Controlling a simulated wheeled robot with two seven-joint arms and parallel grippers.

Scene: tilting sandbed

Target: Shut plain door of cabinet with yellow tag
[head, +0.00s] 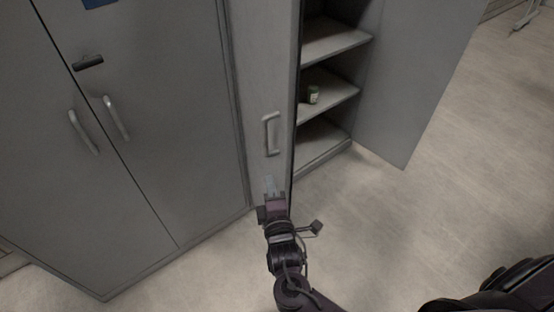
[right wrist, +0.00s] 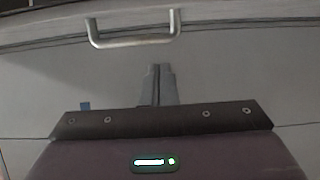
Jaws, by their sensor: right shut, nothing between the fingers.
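A grey cabinet stands open at the upper middle of the head view, its shelves (head: 335,45) showing. Its left door (head: 262,60) has a pale bar handle (head: 270,135) and stands partly open. Its right door (head: 415,75) is swung wide out to the right, and no handle shows on it. No yellow tag is visible. My right gripper (head: 269,183) is shut and empty, just below the handle and in front of the left door's lower part. In the right wrist view, the shut fingers (right wrist: 158,84) point toward a grey panel, below the bar handle (right wrist: 135,40). My left gripper is out of view.
A shut grey two-door cabinet (head: 160,150) stands on the left, with two bar handles, a dark latch (head: 88,62) and a blue tag (head: 98,3). The floor (head: 470,170) at the right is clear.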

